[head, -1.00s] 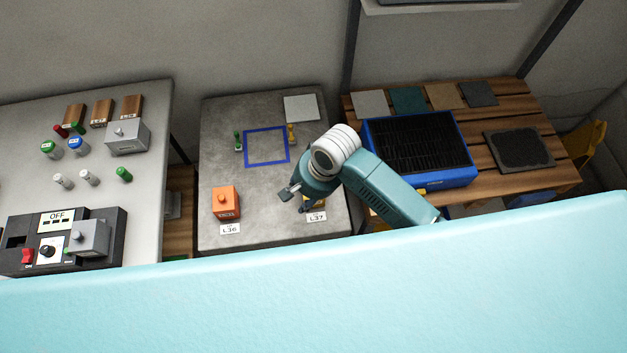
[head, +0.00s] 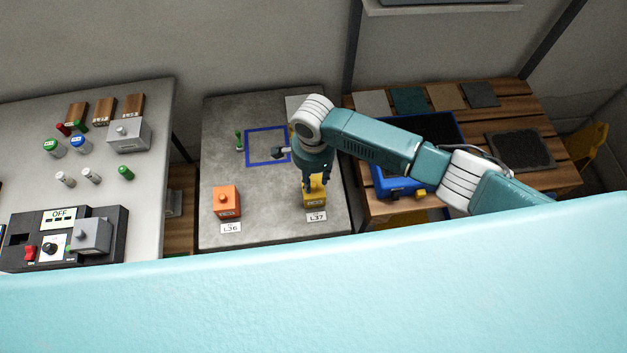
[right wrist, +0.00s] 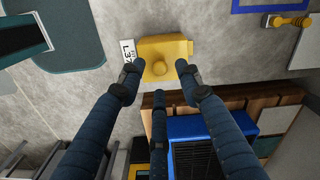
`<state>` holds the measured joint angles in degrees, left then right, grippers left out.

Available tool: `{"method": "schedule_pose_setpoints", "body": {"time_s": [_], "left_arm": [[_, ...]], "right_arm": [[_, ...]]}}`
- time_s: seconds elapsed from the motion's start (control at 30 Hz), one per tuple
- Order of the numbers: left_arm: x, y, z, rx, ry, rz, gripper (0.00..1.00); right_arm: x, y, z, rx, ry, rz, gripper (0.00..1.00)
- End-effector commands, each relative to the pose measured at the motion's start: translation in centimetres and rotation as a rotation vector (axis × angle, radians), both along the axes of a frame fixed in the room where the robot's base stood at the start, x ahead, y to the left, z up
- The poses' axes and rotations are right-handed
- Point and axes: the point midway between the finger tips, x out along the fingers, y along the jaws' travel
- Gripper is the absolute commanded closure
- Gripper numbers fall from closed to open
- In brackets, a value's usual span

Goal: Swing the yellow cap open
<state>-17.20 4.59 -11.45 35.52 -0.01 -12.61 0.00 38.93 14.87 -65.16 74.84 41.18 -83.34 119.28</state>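The yellow cap appears to be the knobbed lid of a small yellow box (head: 315,200) behind label L37 on the grey table. In the right wrist view the yellow box (right wrist: 178,48) shows a round knob (right wrist: 159,67) on top. My right gripper (head: 314,184) is over the box, fingers pointing down, hiding part of it. In the right wrist view my right gripper (right wrist: 158,80) is open, its fingertips spread around the knob with nothing between them. I cannot tell whether they touch the box. The lid looks closed. My left gripper is not in view.
An orange box (head: 227,201) with a knob stands left of the yellow one. A blue tray (head: 400,187) is on the right table.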

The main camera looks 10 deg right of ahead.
Motion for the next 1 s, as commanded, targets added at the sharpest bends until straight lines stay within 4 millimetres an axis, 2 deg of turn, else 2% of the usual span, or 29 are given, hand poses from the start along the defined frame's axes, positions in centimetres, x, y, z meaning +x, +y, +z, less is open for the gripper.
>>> {"method": "schedule_pose_setpoints", "body": {"time_s": [0.1, 0.2, 0.53, 0.57, 0.73, 1.0], "left_arm": [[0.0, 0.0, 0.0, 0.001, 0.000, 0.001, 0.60], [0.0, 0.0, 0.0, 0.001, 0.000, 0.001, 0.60], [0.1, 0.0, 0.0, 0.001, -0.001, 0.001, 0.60], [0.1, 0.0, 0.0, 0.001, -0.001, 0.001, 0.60], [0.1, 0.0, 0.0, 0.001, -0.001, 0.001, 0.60], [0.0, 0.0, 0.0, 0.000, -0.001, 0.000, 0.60]], "right_arm": [[0.0, 0.0, -1.7, -0.002, 0.001, 0.000, 0.65], [0.0, 0.0, -2.4, -0.001, 0.001, 0.001, 0.65], [0.0, 0.0, -2.9, 0.000, -0.001, 0.002, 0.65], [0.0, 0.0, -2.9, 0.000, -0.001, 0.002, 0.67], [0.0, 0.0, -2.8, 0.000, -0.001, 0.001, 1.00], [0.1, 0.0, -2.8, 0.001, 0.000, 0.001, 1.00]]}}
